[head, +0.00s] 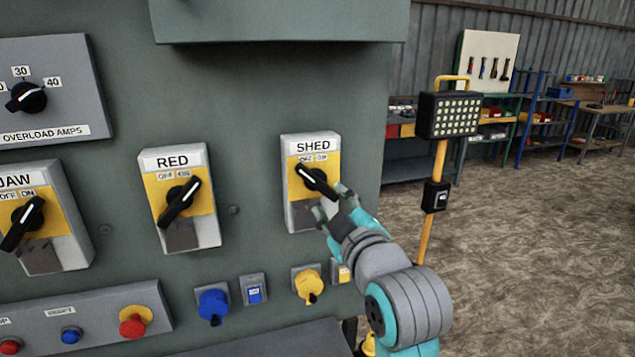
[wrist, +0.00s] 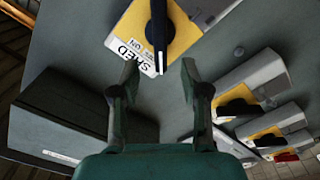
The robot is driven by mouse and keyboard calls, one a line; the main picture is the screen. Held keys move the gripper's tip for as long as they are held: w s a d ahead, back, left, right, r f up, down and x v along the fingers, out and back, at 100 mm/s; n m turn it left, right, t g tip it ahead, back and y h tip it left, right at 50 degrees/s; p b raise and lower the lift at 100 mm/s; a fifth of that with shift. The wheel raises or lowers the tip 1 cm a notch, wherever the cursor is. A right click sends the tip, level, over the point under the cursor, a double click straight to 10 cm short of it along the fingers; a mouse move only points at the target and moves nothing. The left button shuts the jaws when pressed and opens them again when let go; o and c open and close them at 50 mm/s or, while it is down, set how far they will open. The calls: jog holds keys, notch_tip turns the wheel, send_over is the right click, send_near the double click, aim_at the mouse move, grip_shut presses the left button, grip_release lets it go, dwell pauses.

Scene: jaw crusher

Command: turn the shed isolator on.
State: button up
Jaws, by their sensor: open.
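The shed isolator (head: 299,211) is a grey box with a yellow plate and a SHED label on the green panel. Its black rotary handle (head: 316,180) is tilted, with its white-marked end toward the upper left, by OFF. In the wrist view the handle (wrist: 158,25) stands lengthwise, its marked end between my fingertips in the picture. My gripper (head: 329,203) is open and empty, at the lower right of the handle in the head view. Its two fingers also show in the wrist view (wrist: 160,68). I cannot tell whether either finger touches the handle.
The RED isolator (head: 200,229) and JAW isolator (head: 65,252) are to the left, handles toward ON. Blue (head: 213,303) and yellow sockets (head: 308,284) are below. A hood (head: 275,20) juts out above. A work lamp (head: 449,115) on a yellow pole stands right, with open floor beyond.

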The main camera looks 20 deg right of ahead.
aim_at(318, 185)
jog(key=w, duration=0.9)
grip_shut()
